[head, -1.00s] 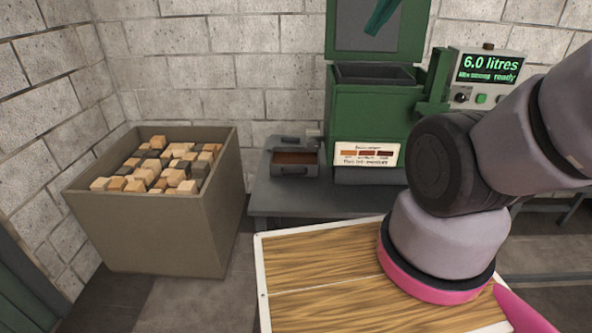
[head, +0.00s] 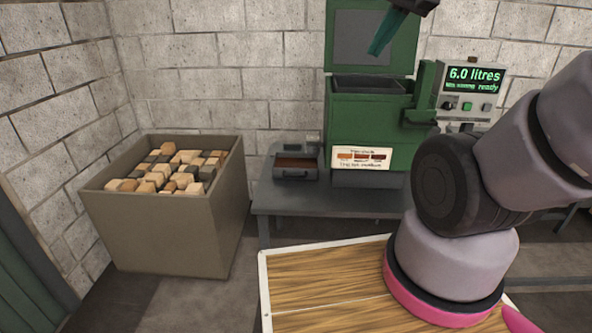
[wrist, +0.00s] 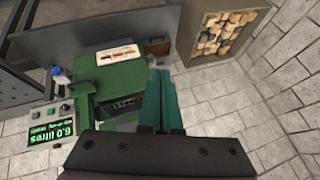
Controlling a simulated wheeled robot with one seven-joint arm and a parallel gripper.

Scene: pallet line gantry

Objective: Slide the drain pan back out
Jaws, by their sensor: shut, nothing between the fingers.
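A small dark grey pan with a front handle (head: 296,171) and a brown inside sits on the grey bench, left of the green machine (head: 374,122). It looks like the drain pan, but I cannot be sure. A pale spout-like part (head: 313,136) shows just behind it. My gripper (head: 380,48) has teal fingers and is shut and empty, high in front of the machine's raised lid in the head view, apart from the pan. In the wrist view the closed fingers (wrist: 161,76) point past the green machine (wrist: 115,82).
A tan bin (head: 165,236) full of wooden blocks stands left of the bench (head: 330,202). A display unit (head: 475,90) reading 6.0 litres is right of the machine. A white-edged wooden board (head: 325,284) lies in front. Bench space left of the machine is limited.

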